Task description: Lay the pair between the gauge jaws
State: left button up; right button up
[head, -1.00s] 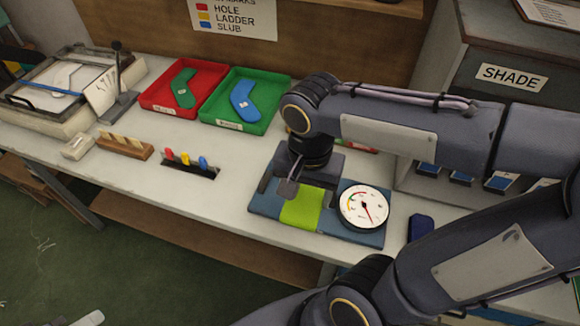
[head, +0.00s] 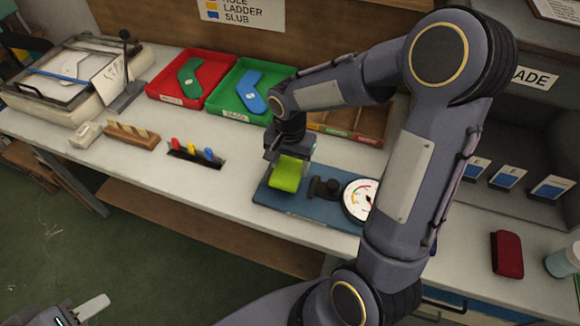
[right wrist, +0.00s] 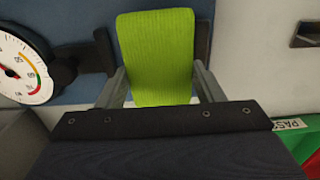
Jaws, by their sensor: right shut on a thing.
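The lime green ribbed pair (head: 287,173) is in my right gripper (head: 288,158) above the left part of the gauge's blue base (head: 315,212). In the right wrist view the pair (right wrist: 156,55) sits between the two grey fingers (right wrist: 158,88). Dark jaw parts show on either side behind it; its height above the base is unclear. The gauge has a white dial (head: 358,200) and a dark jaw (head: 325,188) right of the pair. Its left jaw is hidden in the head view. My left gripper (head: 85,312) is partly visible at the lower left edge, away from the table.
A red tray (head: 207,99) and a green tray (head: 220,107) hold L-shaped pieces. A divided brown tray (head: 368,138) stands behind the gauge. Coloured pegs (head: 192,150) stand left of it. A dark red case (head: 507,254) lies right. The table front-left is clear.

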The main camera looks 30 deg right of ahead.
jog(key=shift+f, duration=1)
jog(key=shift+f, duration=0.2)
jog(key=o, duration=1.1)
jog(key=shift+s, duration=0.15)
jog(key=shift+r, duration=0.1)
jog(key=shift+a, duration=0.1)
